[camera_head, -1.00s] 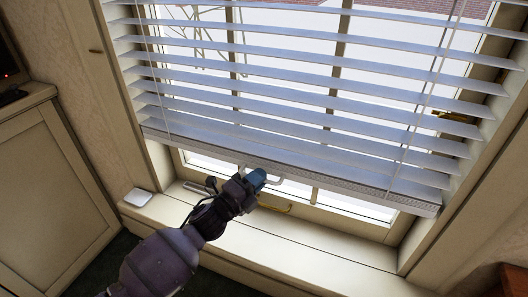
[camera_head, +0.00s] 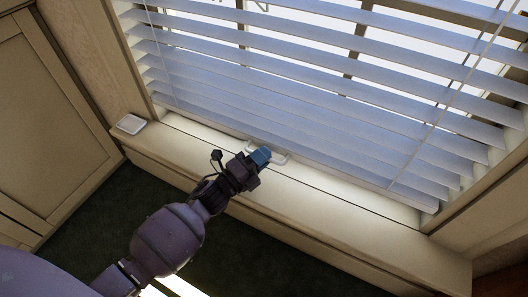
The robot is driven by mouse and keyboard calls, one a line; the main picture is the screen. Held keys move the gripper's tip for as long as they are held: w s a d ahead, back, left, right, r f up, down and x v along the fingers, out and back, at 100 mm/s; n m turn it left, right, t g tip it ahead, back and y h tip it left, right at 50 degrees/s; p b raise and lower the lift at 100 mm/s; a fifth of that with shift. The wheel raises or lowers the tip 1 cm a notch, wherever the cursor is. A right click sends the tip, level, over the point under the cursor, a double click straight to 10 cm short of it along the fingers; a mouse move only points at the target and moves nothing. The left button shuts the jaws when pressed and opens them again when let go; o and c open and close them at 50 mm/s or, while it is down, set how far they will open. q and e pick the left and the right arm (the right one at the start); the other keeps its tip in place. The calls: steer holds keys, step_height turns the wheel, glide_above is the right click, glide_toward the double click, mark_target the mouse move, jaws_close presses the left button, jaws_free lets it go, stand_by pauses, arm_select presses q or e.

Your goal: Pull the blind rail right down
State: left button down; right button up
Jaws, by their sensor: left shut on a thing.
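The white slatted blind (camera_head: 300,85) covers the window, its slats tilted. Its bottom rail (camera_head: 330,170) is low, close to the window sill; I cannot tell whether it touches the sill. A pale loop handle (camera_head: 282,158) sits at the rail, left of its middle. My left gripper (camera_head: 262,156) has blue fingertips and is shut on the handle. The fingertips hide part of the handle. My right gripper is out of view.
The cream sill (camera_head: 360,208) runs below the blind. A small white square object (camera_head: 130,124) lies at its left end. A cream cabinet (camera_head: 45,110) stands at the left. Dark floor (camera_head: 215,245) lies open below the sill.

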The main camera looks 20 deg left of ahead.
arm_select(q)
steer(key=c, duration=1.2)
jaws_free()
steer(key=shift+s, duration=0.1)
steer(key=p+v, duration=0.1)
steer(key=v, duration=0.9)
steer(key=shift+s+a, duration=0.15)
steer(key=shift+s, duration=0.1)
